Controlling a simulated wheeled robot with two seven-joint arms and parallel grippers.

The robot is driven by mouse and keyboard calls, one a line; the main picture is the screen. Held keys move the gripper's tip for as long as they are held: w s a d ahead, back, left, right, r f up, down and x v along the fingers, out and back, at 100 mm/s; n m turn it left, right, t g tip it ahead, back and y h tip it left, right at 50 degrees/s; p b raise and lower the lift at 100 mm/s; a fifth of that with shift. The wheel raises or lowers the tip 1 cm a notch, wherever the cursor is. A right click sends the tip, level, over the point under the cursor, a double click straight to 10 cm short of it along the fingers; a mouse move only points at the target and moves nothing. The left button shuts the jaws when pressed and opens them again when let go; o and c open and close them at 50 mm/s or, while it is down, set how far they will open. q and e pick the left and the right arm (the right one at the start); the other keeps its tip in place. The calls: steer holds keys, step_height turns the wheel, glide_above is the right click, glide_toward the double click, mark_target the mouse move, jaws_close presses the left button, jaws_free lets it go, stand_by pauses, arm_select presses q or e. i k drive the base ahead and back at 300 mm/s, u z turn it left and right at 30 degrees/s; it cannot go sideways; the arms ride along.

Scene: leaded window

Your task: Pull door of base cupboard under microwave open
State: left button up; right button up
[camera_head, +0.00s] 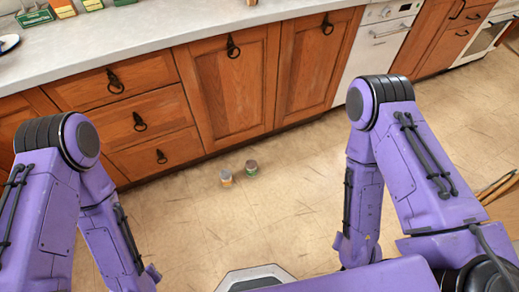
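Two wooden base cupboard doors stand side by side at the top middle: a left door (222,100) and a right door (308,81). Each has a dark ring handle near its top, the left handle (233,46) and the right handle (327,25). Both doors look shut. No microwave is in view, so I cannot tell which door is under it. My two purple arms stand in front of the cabinets, bent at the elbows with forearms hanging down. Both grippers are out of view.
Wooden drawers (155,118) with dark handles stand left of the doors, under a pale countertop (160,30). A white appliance (378,38) stands to the right.

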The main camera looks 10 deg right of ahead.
mark_target(315, 50)
steer(key=z, duration=0.45)
steer(key=i, duration=0.5)
steer(key=z, duration=0.9)
steer(key=i, duration=1)
steer(key=u, duration=0.1)
